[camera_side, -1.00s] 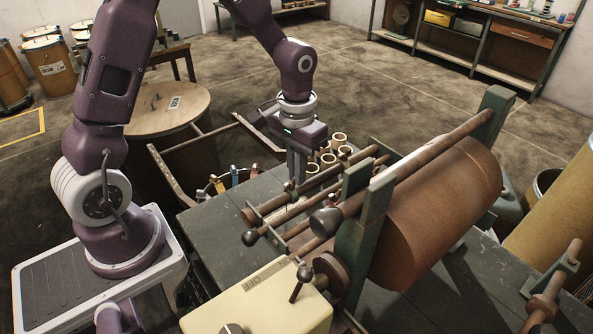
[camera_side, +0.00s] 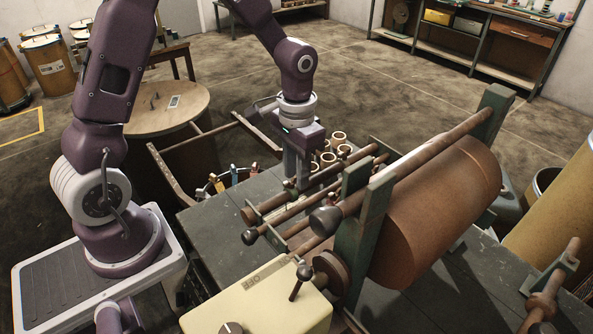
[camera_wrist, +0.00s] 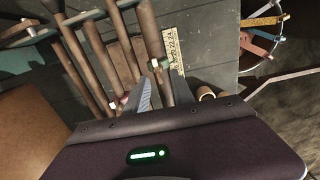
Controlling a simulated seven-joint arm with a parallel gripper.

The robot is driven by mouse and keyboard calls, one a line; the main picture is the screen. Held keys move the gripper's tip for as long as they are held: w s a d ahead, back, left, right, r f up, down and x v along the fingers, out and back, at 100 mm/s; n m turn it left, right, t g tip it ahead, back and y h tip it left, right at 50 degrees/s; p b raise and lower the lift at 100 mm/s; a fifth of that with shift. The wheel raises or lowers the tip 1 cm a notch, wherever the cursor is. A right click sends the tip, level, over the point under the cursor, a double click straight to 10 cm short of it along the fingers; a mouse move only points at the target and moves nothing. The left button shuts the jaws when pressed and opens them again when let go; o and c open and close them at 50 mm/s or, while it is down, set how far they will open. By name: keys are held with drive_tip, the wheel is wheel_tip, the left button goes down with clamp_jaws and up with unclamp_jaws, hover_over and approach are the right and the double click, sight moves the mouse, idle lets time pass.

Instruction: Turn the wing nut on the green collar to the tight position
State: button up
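My gripper (camera_wrist: 162,82) points down over the rods at the left of the winding machine; in the side view its fingertips (camera_side: 297,182) are just above them. In the wrist view the two grey fingers stand apart, with a rod between them. A small collar with a pale, greenish nut (camera_wrist: 157,63) sits on that rod just beyond the fingertips; I see no clear contact. A second small collar, reddish (camera_wrist: 117,103), is on a neighbouring rod to the left. The nut's exact angle is too small to read, and the collars are largely hidden in the side view.
Parallel brown rods (camera_wrist: 94,60) run close beside the fingers. A scale strip (camera_wrist: 174,50) lies to their right. A large brown roll (camera_side: 440,210) and green uprights (camera_side: 362,235) stand right of my gripper. Several tan tubes (camera_side: 338,138) and coloured-handled tools (camera_side: 218,183) are close by.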

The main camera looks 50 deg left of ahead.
wheel_tip(320, 180, up, 6)
drive_tip(key=shift+s+r, duration=0.15)
drive_tip(key=shift+r, duration=0.65)
drive_tip(key=s+d+r+t, duration=0.1)
drive_tip(key=s+r+t, duration=0.1)
drive_tip(key=s+r, duration=0.3)
drive_tip(key=s+d+r+t, duration=0.1)
drive_tip(key=s+r+t, duration=0.2)
drive_tip(key=s, duration=1.1)
wheel_tip(320, 180, up, 2)
drive_tip(key=shift+d+r+t, duration=0.2)
drive_tip(key=shift+d+t, duration=0.05)
drive_tip(key=shift+t, duration=0.05)
